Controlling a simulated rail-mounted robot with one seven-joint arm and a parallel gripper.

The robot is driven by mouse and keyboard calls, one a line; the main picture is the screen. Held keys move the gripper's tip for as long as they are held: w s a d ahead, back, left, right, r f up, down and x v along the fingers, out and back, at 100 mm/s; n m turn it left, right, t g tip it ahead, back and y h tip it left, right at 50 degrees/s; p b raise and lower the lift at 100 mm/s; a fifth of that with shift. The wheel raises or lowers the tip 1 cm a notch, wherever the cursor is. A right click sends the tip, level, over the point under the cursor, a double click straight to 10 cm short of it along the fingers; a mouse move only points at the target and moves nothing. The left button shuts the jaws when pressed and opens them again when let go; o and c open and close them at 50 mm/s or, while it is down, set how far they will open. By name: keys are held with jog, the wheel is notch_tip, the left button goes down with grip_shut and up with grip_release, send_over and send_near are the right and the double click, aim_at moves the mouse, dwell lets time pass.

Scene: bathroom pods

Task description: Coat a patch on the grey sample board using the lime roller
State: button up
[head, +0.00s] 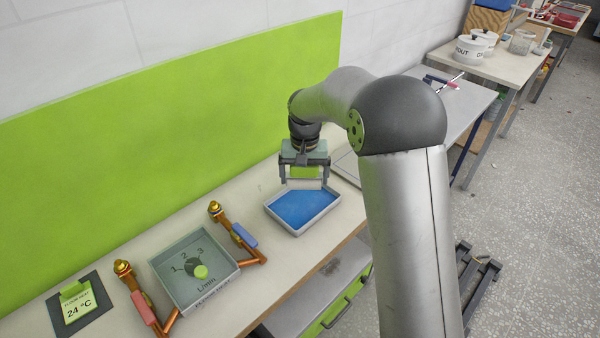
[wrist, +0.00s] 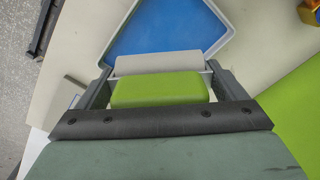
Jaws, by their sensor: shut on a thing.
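My gripper (head: 305,181) is shut on the lime roller (head: 304,172). In the wrist view the roller's lime block (wrist: 160,90) sits between the two fingers, with a pale grey cylinder (wrist: 158,64) beyond it. The roller is at the back edge of the tray with blue paint (head: 328,207); whether it touches the tray I cannot tell. The same tray (wrist: 217,45) lies just ahead of the cylinder in the wrist view. A flat grey panel (head: 347,168), perhaps the sample board, shows right of the gripper, mostly hidden by my arm.
Left of the tray on the bench are a dial box (head: 212,285), copper pipe fittings with a blue handle (head: 243,236) and a red handle (head: 143,308), and a temperature card (head: 75,302). A lime panel (head: 170,140) stands along the wall behind.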

jog(key=shift+w+f, duration=0.2)
jog(key=shift+w, duration=0.05)
jog(key=shift+a+f+b, duration=0.1)
jog(key=shift+f+b, duration=1.85)
jog(key=shift+f, duration=0.8)
jog(key=shift+s+f+b, duration=0.1)
jog(key=shift+f+b, duration=0.25)
jog(key=shift+f, duration=0.2)
jog(key=shift+r+p, duration=2.25)
jog(key=shift+r, duration=1.3)
